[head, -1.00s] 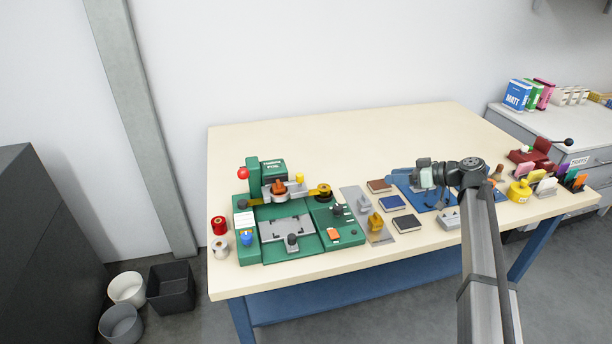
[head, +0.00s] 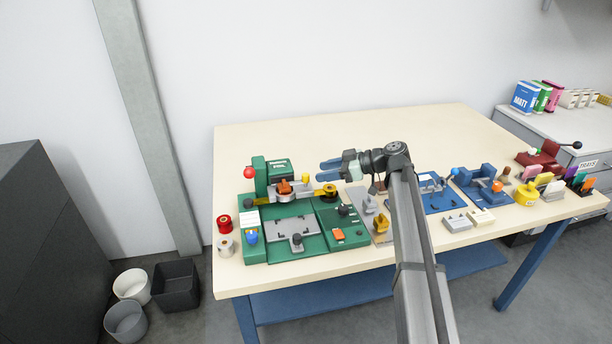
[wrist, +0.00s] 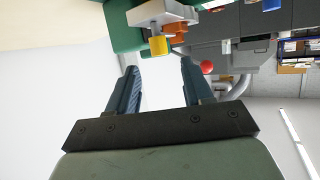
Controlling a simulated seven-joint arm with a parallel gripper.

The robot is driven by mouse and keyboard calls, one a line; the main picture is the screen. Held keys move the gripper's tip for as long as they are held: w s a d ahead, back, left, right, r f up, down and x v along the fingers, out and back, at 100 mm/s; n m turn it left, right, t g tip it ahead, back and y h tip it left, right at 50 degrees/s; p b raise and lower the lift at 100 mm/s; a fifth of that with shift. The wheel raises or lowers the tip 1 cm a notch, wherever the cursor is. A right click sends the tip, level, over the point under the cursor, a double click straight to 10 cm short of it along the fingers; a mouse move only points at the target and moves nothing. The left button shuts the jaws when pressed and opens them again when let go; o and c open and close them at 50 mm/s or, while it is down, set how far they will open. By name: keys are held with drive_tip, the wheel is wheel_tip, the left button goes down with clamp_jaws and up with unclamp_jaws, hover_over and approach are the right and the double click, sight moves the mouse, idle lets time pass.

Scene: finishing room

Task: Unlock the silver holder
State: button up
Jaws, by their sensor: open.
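A small silver holder (head: 369,204) stands on a grey plate (head: 355,196), right of the green foil machine, with a gold holder (head: 382,223) in front of it. Its lock is too small to make out in the head view. My gripper (head: 327,168) is open and empty, above the table behind the holders, its blue fingers pointing left toward the machine. In the wrist view the two fingers (wrist: 160,64) are apart with nothing between them. Neither holder can be made out in the wrist view.
The green machine (head: 330,225) has a red ball knob (head: 249,172) and a yellow knob (head: 305,178), the latter also in the wrist view (wrist: 158,46). Blue fixtures (head: 480,185) and pale blocks (head: 457,222) lie right of my arm. The table's back (head: 400,120) is clear.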

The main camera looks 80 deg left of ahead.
sight(307, 175)
drive_tip(key=shift+x, duration=3.45)
drive_tip(key=shift+f, duration=0.1)
drive_tip(key=shift+c, duration=0.2)
clamp_jaws()
